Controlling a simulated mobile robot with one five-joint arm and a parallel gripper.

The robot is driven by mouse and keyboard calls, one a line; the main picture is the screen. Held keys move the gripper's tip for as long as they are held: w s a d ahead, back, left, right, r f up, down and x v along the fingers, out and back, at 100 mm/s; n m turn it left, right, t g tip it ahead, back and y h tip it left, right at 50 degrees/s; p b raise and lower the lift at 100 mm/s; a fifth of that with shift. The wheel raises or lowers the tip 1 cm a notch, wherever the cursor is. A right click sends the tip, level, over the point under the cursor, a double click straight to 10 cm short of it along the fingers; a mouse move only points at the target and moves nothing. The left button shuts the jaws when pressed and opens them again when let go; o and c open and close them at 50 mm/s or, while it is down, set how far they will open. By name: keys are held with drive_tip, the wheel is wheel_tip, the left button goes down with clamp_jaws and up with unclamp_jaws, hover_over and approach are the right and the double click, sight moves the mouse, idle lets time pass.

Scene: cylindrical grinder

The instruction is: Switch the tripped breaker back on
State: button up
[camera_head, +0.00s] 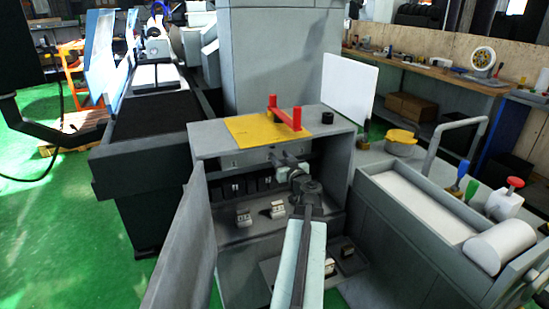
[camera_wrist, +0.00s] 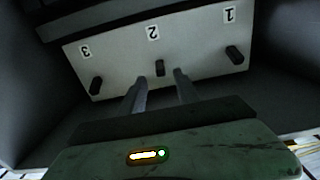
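In the wrist view a pale breaker panel (camera_wrist: 190,50) carries three dark levers under upside-down labels 3, 2 and 1. Lever 3 (camera_wrist: 96,86) is at the left, lever 2 (camera_wrist: 160,68) in the middle, lever 1 (camera_wrist: 235,55) at the right. Lever 2 looks shorter than the other two. I cannot tell for sure which is tripped. My gripper (camera_wrist: 159,76) is open, its two fingers apart on either side of lever 2; contact is not clear. In the head view my gripper (camera_head: 282,160) reaches into the open grey cabinet (camera_head: 200,140).
The cabinet door (camera_head: 185,245) stands open at the left. Small fittings (camera_head: 243,217) sit on a ledge inside. A yellow plate (camera_head: 262,129) and a red handle (camera_head: 287,117) are on top. A grey tray unit (camera_head: 415,215) stands close on the right.

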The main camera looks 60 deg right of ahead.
drive_tip(key=x, duration=0.8)
drive_tip(key=shift+s+r, duration=0.1)
drive_tip(key=shift+r, duration=0.1)
clamp_jaws()
